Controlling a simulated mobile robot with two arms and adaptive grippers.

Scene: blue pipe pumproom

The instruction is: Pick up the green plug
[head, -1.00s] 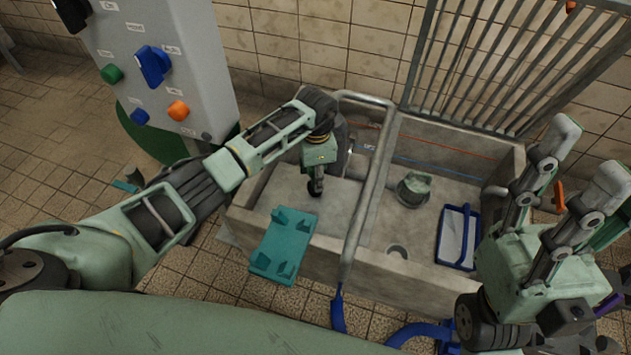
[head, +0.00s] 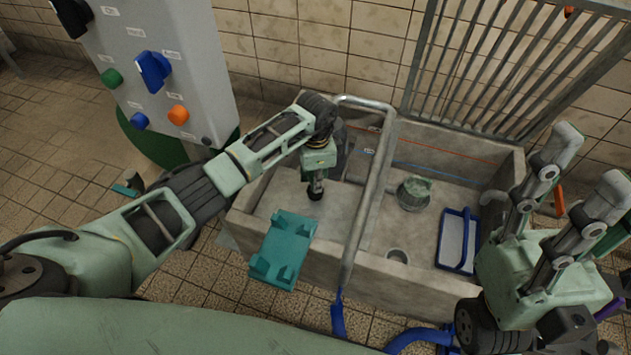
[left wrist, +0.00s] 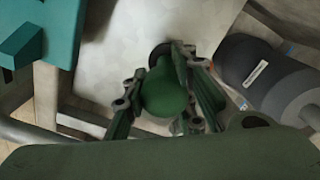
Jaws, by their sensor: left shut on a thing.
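The green plug (left wrist: 164,92) shows in the left wrist view as a rounded green body with a dark end beyond it. It sits between the fingers of my left gripper (left wrist: 178,90), which is shut on it. In the head view, my left gripper (head: 315,182) points down over the left part of the grey sink, with a dark round end (head: 315,194) below its fingers. The plug's green body is mostly hidden there. My right gripper (head: 588,160) is at the right, fingers pointing up, spread apart and empty.
The grey sink (head: 310,262) has a metal pipe (head: 366,205) across it. A teal tray (head: 284,248) lies at its front left. A bucket (head: 413,193) and a blue-edged tray (head: 457,240) are at the right. A control cabinet (head: 200,70) stands at the left.

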